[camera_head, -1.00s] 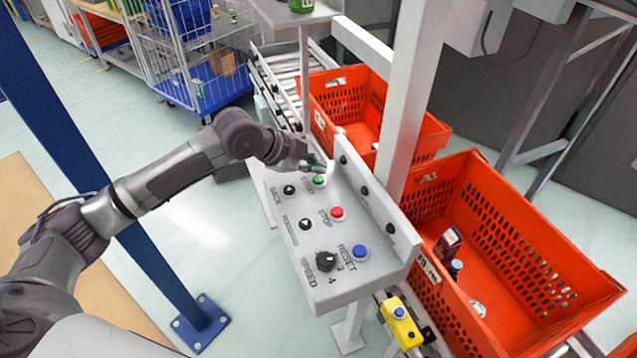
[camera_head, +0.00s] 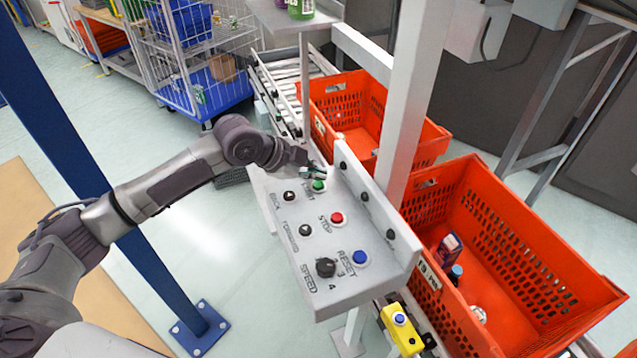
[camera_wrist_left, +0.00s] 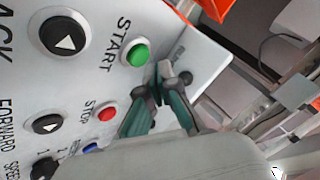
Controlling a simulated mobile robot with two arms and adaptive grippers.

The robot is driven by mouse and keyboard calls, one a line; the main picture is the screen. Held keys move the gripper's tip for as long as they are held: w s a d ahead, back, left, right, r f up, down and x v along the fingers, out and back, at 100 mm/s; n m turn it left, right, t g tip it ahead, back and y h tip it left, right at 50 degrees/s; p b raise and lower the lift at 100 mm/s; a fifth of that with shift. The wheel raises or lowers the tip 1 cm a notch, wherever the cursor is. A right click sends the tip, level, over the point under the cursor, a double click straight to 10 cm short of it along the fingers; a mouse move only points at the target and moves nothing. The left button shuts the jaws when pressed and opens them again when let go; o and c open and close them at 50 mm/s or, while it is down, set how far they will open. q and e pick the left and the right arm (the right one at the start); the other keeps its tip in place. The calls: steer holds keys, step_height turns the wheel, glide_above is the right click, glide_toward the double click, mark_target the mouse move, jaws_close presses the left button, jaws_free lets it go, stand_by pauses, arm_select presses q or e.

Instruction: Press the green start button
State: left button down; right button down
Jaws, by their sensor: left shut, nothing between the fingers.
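The green start button (camera_head: 319,186) sits at the far end of the grey control panel (camera_head: 290,250), beside the START label. In the left wrist view the green button (camera_wrist_left: 138,54) shows uncovered. My left gripper (camera_head: 318,172) is shut and empty, just beyond the button at the panel's far end. In the left wrist view its fingertips (camera_wrist_left: 162,72) are close together, a little right of and below the button, and appear apart from it. Whether they touch the panel cannot be told. My right gripper is not in view.
The panel also has a red stop button (camera_head: 337,218), a blue reset button (camera_head: 360,258), black buttons and a speed knob (camera_head: 326,267). A raised back plate and a white post (camera_head: 410,110) stand right of it. Orange totes (camera_head: 480,200) stand on the conveyor beyond.

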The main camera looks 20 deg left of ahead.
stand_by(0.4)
arm_select(q)
steer(key=shift+f, duration=0.4)
steer(key=shift+f, duration=0.55)
stand_by(0.5)
stand_by(0.3)
steer(key=shift+r+p, duration=0.85)
steer(key=shift+r, duration=0.1)
